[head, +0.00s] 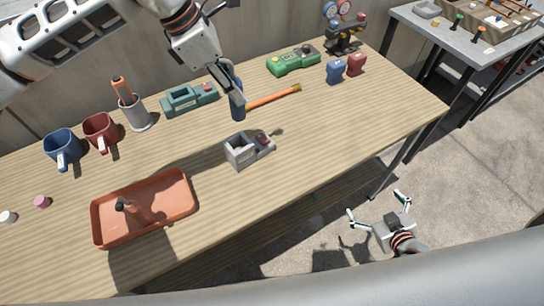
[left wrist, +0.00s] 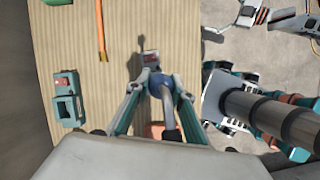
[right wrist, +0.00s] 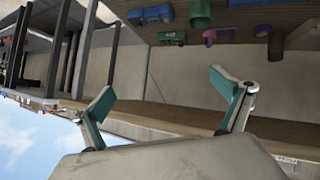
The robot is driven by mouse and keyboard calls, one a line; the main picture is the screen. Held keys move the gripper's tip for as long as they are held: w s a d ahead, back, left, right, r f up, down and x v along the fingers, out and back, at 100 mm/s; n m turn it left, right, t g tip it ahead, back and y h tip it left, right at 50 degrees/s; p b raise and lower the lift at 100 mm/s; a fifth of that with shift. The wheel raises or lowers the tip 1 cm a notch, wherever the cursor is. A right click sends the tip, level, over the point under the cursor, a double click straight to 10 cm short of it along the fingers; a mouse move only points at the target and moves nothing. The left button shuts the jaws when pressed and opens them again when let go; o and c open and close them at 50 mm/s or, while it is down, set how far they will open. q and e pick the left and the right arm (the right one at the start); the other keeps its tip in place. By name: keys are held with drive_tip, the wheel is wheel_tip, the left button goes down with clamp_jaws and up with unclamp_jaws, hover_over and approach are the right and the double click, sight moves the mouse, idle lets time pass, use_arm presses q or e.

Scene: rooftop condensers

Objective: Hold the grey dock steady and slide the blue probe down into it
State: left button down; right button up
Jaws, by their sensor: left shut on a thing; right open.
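My left gripper (head: 232,88) is shut on the upright blue probe (head: 237,108) above the table. The probe's lower end shows behind the grey dock in the head view, apart from it. The probe also shows between the fingers (left wrist: 157,84) in the left wrist view. The grey dock (head: 238,156) stands on the table near its front edge, with an open socket and a dark red part on its right side. In the left wrist view the probe and fingers hide part of the dock (left wrist: 150,56). My right gripper (head: 380,207) is open and empty, off the table's front edge.
A terracotta tray (head: 182,209) lies left of the dock. The table right of the dock is clear.

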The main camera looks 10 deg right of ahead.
drive_tip(key=w+d+r+m+t+h, duration=0.1)
drive_tip(key=w+d+r, duration=0.25)
drive_tip(key=d, duration=0.25)
drive_tip(key=w+d+r+m+t, duration=0.1)
drive_tip(key=w+d+r+m, duration=0.1)
drive_tip(key=d+r, duration=0.25)
drive_tip(key=w+a+r+m+t+y, duration=0.3)
drive_tip(key=w+a+r+m, duration=0.1)
drive_tip(key=a+r+m, duration=0.6)
drive_tip(key=w+a+r+m+t+y, duration=0.4)
drive_tip(key=a+r, duration=0.3)
drive_tip(key=a, duration=0.5)
drive_tip(key=m+g+y, duration=0.1)
drive_tip(key=m+g, duration=0.8)
drive_tip(key=m, duration=0.7)
approach(251, 148)
drive_tip(key=f, duration=0.1)
drive_tip(key=w+f, duration=0.1)
drive_tip(key=w+d+f, duration=0.1)
drive_tip(key=f, duration=0.1)
drive_tip(key=shift+w+d+f, duration=0.1)
drive_tip(key=shift+w+d, duration=0.05)
drive_tip(key=shift+a+f, duration=0.15)
drive_tip(key=shift+a, duration=0.05)
drive_tip(key=shift+w+a+f, duration=0.1)
drive_tip(key=shift+a+f, duration=0.05)
drive_tip(key=x, duration=1.1)
drive_tip(key=shift+w+a, duration=0.15)
drive_tip(key=shift+w, duration=0.05)
